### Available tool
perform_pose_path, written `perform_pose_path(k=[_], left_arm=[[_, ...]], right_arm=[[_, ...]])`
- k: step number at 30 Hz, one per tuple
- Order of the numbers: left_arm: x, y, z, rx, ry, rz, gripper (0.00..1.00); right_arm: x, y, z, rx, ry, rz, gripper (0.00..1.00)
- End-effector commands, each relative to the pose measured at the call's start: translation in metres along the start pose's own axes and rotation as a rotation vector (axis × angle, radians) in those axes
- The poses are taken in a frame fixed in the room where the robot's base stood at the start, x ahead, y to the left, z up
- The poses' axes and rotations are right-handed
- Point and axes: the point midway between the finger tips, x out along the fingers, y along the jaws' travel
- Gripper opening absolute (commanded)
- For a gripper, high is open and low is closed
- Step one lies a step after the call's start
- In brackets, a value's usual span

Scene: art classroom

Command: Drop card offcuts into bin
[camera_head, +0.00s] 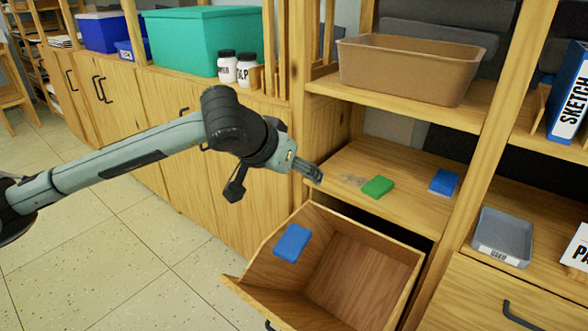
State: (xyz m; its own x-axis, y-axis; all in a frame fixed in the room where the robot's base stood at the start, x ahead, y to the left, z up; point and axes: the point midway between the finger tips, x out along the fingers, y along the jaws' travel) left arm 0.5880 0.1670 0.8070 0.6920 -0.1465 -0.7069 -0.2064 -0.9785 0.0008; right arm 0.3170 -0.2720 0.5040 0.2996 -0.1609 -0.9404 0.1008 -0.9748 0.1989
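An open wooden bin (345,250) tilts out below the middle shelf. A blue card offcut (292,243) shows at the bin's left side; I cannot tell whether it rests on the inner wall or is in the air above it. A green card offcut (378,187) and another blue card offcut (444,182) lie apart on the shelf above the bin. My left gripper (311,172) is just left of the green offcut, over the shelf's front edge. Nothing shows in its fingers, and their gap is unclear. My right gripper is out of view.
A brown tub (405,70) stands on the shelf above. A grey tray (502,236) with a label sits on the shelf at right. White jars (228,66) and a teal box (205,38) stand on the left cabinet.

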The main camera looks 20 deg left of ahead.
Motion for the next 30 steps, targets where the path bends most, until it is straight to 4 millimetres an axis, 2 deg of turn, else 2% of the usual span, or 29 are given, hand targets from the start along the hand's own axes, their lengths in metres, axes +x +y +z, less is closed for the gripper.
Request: perform_pose_path(k=[11, 14, 24, 30], left_arm=[[-0.006, 0.000, -0.001, 0.000, 0.002, -0.001, 0.71], [-0.020, 0.000, -0.002, 0.001, 0.003, -0.001, 0.71], [-0.091, 0.000, -0.001, 0.001, 0.004, -0.001, 0.71], [-0.115, -0.001, -0.001, 0.000, 0.002, -0.002, 0.71]], right_arm=[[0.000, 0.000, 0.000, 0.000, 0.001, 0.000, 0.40], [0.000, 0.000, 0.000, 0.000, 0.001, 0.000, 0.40], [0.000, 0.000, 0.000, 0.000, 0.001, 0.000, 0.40], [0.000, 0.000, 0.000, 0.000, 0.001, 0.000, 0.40]])
